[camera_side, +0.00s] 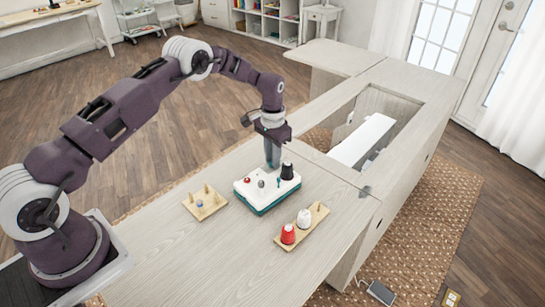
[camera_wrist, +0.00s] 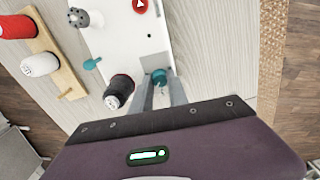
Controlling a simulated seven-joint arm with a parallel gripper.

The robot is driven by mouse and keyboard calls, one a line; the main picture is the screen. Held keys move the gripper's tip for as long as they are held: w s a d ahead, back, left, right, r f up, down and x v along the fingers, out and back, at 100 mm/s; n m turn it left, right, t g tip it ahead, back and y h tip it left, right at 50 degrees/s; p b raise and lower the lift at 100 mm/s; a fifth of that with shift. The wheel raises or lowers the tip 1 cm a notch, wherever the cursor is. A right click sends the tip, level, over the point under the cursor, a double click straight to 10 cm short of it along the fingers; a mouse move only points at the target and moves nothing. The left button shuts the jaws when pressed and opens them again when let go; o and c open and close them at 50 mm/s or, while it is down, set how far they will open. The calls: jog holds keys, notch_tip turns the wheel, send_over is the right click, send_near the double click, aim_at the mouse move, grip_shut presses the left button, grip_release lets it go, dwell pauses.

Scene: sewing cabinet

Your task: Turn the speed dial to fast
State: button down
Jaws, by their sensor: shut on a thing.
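A white sewing-machine unit (camera_side: 262,203) with a teal base sits on the pale wood tabletop. In the wrist view, a small round teal knob (camera_wrist: 159,75) is at the unit's edge, between my fingertips. I take it for the speed dial, but no marking on it is readable. My gripper (camera_wrist: 160,84) is shut on this knob. In the side view my gripper (camera_side: 272,164) points down at the unit's far side, and the knob is hidden there. A black-topped spool or knob (camera_wrist: 119,88) stands close beside the left finger.
The unit also carries a red button (camera_wrist: 140,5), a grey knob (camera_wrist: 78,17) and a teal lever (camera_wrist: 93,63). A peg board (camera_side: 302,226) with red and white spools is in front. Another peg board (camera_side: 205,204) is at left. The cabinet has an opening (camera_side: 372,110) at right.

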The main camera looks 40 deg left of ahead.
jog(key=m, duration=0.5)
jog(key=shift+m, duration=2.5)
jog(key=c, duration=1.3)
grip_release()
notch_tip(320, 180, up, 7)
jog(key=shift+r, duration=0.1)
